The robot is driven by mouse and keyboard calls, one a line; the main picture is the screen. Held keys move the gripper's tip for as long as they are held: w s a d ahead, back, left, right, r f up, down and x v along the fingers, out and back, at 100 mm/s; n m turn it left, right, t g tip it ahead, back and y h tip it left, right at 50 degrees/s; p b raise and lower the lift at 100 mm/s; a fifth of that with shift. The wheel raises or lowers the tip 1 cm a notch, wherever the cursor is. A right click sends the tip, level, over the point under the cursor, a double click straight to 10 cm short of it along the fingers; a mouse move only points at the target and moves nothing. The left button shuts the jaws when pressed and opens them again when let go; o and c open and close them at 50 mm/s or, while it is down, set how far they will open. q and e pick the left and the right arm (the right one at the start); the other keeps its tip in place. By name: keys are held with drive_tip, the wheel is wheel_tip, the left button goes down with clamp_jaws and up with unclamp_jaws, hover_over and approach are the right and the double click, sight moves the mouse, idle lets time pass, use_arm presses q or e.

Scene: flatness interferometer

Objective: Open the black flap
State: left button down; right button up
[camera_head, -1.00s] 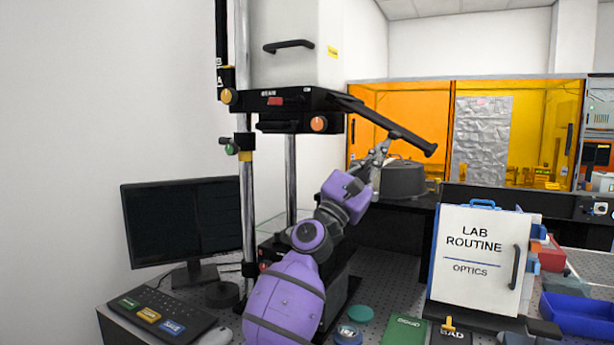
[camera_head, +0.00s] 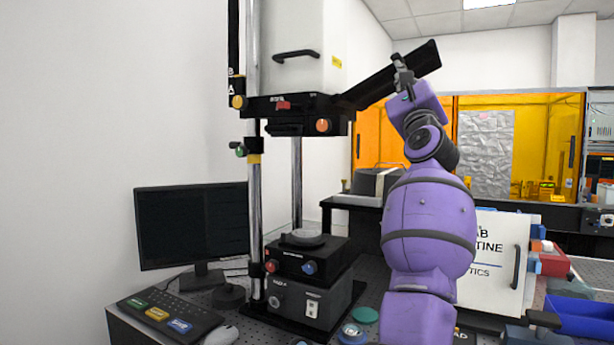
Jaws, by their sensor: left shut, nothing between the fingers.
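The black flap (camera_head: 375,85) juts out to the right from the black head of the interferometer (camera_head: 290,107) and slants upward toward its free end. My left gripper (camera_head: 402,66) is shut and empty. Its fingers are at the flap's outer part, overlapping it in the picture; I cannot tell whether they touch it. My purple left arm rises from the bottom in front of the bench. My right gripper is not in view.
The metal column (camera_head: 254,200) stands left of the arm. Below the head sits a black stage (camera_head: 305,255). A monitor (camera_head: 192,224) and keypad (camera_head: 160,315) are at left. An orange enclosure (camera_head: 545,140) stands behind.

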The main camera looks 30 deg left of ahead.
use_arm(q)
drive_tip(key=a+r+n+g+y+p, duration=0.4)
drive_tip(key=a+r+n, duration=0.5)
drive_tip(key=r, duration=0.4)
drive_tip(key=shift+w+a+r+g+p, duration=0.2)
drive_tip(key=shift+a+r+g+p, duration=0.25)
drive_tip(key=shift+a+g, duration=0.55)
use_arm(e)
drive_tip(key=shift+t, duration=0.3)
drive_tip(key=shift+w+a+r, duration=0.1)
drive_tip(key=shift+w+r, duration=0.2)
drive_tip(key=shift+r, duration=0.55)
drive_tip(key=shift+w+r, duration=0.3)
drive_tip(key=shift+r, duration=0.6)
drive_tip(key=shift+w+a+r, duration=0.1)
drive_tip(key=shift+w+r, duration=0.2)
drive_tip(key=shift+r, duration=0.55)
use_arm(q)
drive_tip(key=shift+d, duration=0.2)
drive_tip(key=shift+f+g, duration=0.1)
drive_tip(key=shift+g, duration=0.2)
